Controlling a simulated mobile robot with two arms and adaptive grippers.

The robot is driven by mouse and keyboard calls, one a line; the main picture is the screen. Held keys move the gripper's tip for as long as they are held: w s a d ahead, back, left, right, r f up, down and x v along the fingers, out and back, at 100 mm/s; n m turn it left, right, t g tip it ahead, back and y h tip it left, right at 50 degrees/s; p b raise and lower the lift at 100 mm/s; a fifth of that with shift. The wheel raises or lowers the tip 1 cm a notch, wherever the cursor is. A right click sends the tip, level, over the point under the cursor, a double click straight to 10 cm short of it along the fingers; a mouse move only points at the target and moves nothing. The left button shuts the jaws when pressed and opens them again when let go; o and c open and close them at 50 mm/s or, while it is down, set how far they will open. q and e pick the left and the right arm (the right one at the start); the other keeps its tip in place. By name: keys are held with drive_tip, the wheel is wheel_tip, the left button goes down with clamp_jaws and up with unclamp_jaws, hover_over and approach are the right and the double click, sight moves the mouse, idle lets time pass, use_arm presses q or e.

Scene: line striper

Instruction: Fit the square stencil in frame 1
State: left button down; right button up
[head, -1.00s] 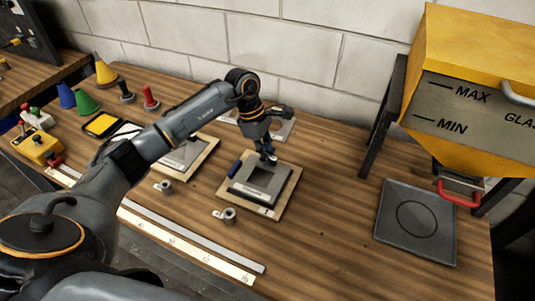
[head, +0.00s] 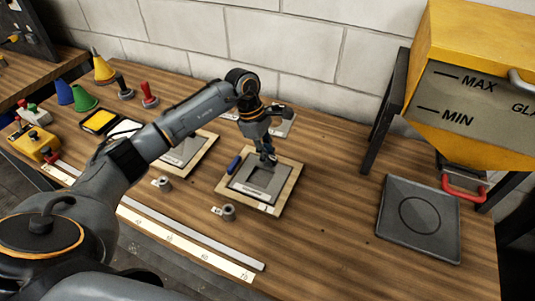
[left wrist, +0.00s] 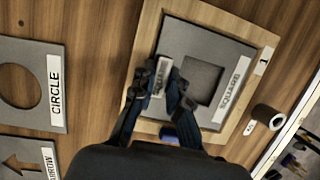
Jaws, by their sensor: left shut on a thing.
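The square stencil (head: 280,184) is a grey plate with a square hole. It lies within the wooden frame (head: 291,188) marked 1, looking low and about level with it; whether it is fully seated I cannot tell. In the left wrist view the stencil (left wrist: 228,50) sits inside the frame (left wrist: 148,35), nearly parallel to its sides. My left gripper (head: 268,160) is shut on the square stencil at its far side. In the left wrist view the fingers (left wrist: 167,88) close by a second SQUARE label. My right gripper is not in view.
A blue piece (head: 234,164) sits at the frame's left edge, and a metal cylinder (head: 229,212) stands in front. Another wooden frame (head: 205,158) is to the left. A circle stencil (left wrist: 55,112) lies nearby. A dark tray (head: 390,235) and yellow hopper (head: 470,40) are right.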

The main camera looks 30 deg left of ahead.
use_arm(q)
drive_tip(key=shift+f+b, duration=0.15)
drive_tip(key=shift+b, duration=0.15)
idle(0.5)
drive_tip(key=shift+s, duration=0.1)
drive_tip(key=c, duration=1.3)
unclamp_jaws()
drive_tip(key=shift+o, duration=0.2)
drive_tip(key=shift+o, duration=0.4)
drive_tip(key=shift+a+r+p, duration=0.15)
drive_tip(key=shift+r+p, duration=0.15)
drive_tip(key=shift+r, duration=0.25)
drive_tip(key=p+v, duration=0.2)
drive_tip(key=v, duration=0.5)
drive_tip(key=shift+p, duration=0.35)
